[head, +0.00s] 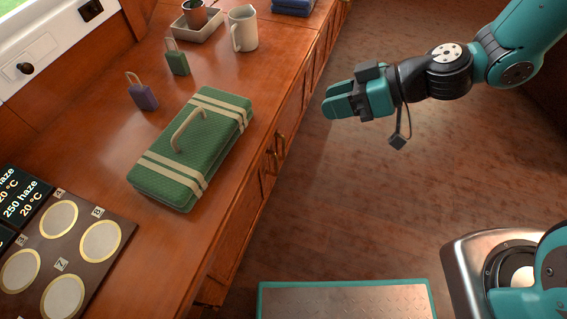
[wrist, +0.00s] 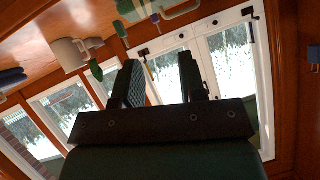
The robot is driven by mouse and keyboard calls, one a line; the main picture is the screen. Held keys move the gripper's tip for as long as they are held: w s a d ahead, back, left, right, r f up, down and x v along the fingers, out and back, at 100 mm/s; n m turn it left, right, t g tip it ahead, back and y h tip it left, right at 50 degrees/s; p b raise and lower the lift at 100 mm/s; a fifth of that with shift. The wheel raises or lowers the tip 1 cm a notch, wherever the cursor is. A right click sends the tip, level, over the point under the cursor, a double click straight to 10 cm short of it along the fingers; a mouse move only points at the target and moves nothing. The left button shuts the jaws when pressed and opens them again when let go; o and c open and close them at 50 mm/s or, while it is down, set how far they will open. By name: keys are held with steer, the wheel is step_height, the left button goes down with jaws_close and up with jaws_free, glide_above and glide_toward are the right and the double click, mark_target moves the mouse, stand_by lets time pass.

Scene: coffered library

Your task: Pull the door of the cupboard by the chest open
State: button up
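The chest, a green box with cream bands and a cream handle (head: 192,148), lies on the wooden counter. Below the counter's front edge is a row of wooden cupboard fronts (head: 252,205), seen steeply from above. Two brass handles (head: 281,146) stick out of them beside the chest. The doors look shut, though their faces are foreshortened. My gripper (head: 335,103) is over the open floor, right of the handles and apart from them. In the wrist view my gripper (wrist: 160,72) has its two fingers apart with nothing between them.
The counter (head: 190,65) also bears a white mug (head: 243,28), a green padlock-like item (head: 177,60), a purple one (head: 142,95), a tray with a pot (head: 197,25) and a panel of round pads (head: 70,255).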

steer(key=w+d+f+m+t+b, duration=0.1)
steer(key=w+f+t+b, duration=0.15)
steer(key=f, duration=0.55)
steer(key=w+d+f+t+b, duration=0.15)
steer(key=f+b, duration=0.25)
steer(key=f, duration=0.4)
steer(key=w+d+f+m+t+b, duration=0.15)
steer(key=f+b, duration=0.25)
steer(key=f, duration=0.4)
steer(key=b, duration=0.4)
glide_above(283, 158)
steer(key=shift+n, duration=0.45)
steer(key=f, duration=0.6)
steer(key=shift+w+d+f, duration=0.1)
steer(key=shift+w+f, duration=0.1)
steer(key=shift+w, duration=0.1)
jaws_close()
